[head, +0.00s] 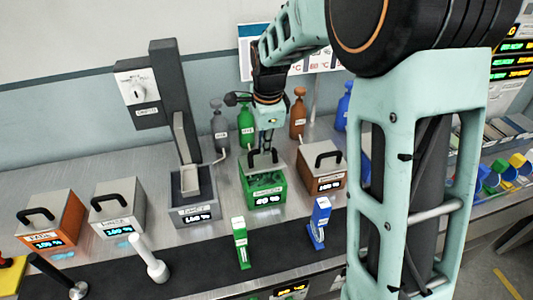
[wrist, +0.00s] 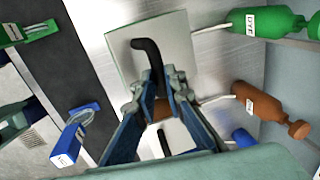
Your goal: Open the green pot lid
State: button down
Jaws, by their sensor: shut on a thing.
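The green pot (head: 263,194) stands on the bench near the middle of the head view, with a lit display on its front. Its grey lid (head: 256,166) has a black arched handle and is at the top of the pot. My gripper (head: 267,149) is directly above the lid, pointing down, shut on the handle. In the wrist view, my gripper (wrist: 160,82) has its fingers on either side of the black handle (wrist: 149,55), over the pale lid (wrist: 178,45). The fingers hide part of the handle.
A brown pot (head: 321,180) stands close on the right, a tall grey device (head: 192,207) on the left. Orange (head: 61,229) and grey (head: 122,220) pots are farther left. Bottles line the back. Green (head: 240,243) and blue (head: 319,222) tools stand in front.

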jog(key=w+a+r+p, duration=0.1)
jog(key=w+p, duration=0.1)
jog(key=w, duration=0.6)
jog(key=shift+a+r, duration=0.3)
jog(key=shift+a, duration=0.05)
jog(key=c, duration=2.6)
grip_release()
jog(key=shift+f, duration=0.15)
jog(key=o, duration=0.6)
jog(key=shift+o, duration=0.2)
jog(key=w+a+r+p, duration=0.1)
jog(key=w+r+p, duration=0.1)
jog(key=w, duration=0.4)
jog(key=w+a+r+p, duration=0.1)
jog(key=w+r+p, duration=0.1)
jog(key=w, duration=0.4)
jog(key=shift+w+a, duration=0.25)
jog(key=shift+w, duration=0.1)
